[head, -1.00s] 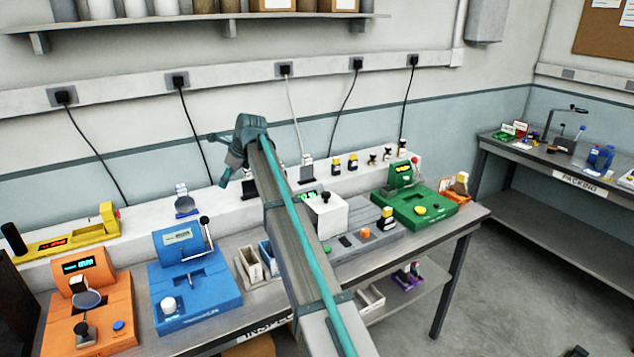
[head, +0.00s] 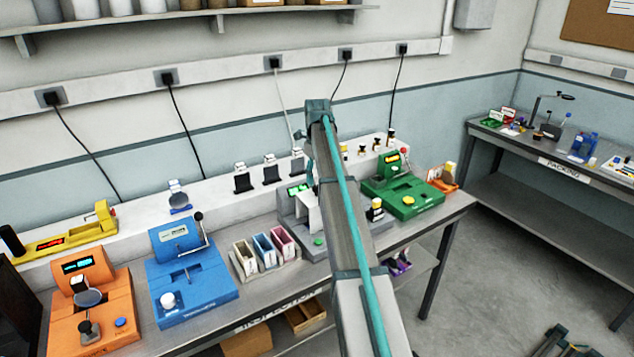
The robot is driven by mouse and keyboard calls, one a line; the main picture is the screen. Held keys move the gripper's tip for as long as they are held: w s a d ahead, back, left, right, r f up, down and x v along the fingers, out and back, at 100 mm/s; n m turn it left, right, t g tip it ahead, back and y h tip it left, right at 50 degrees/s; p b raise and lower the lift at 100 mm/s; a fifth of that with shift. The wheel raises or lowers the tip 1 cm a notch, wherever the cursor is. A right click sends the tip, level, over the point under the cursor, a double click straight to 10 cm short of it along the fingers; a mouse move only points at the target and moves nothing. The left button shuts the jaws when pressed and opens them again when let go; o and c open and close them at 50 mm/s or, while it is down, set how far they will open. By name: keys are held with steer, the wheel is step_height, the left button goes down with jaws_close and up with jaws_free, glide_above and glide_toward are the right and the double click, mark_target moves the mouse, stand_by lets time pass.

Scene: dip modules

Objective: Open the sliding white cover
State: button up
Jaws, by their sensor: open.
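The white cover (head: 308,212) is a boxy white housing on a grey station with a green display, in the middle of the bench. My arm crosses in front and hides its right part. I cannot tell from this view whether the cover has slid. My gripper (head: 309,164) is open and hangs at the far end of the arm, above and behind the cover in the picture. The arm largely hides its fingers, and I see nothing held in it. I cannot tell how far it is from the cover.
Left of the grey station (head: 316,249) are three small bins (head: 264,250) and a blue machine (head: 190,275) with a lever. An orange machine (head: 92,305) is farther left. A green machine (head: 402,195) stands to the right. Small modules line the white ledge behind.

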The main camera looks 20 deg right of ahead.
mark_target(317, 187)
steer(key=shift+f+p, duration=0.45)
steer(key=shift+f, duration=1.6)
jaws_close()
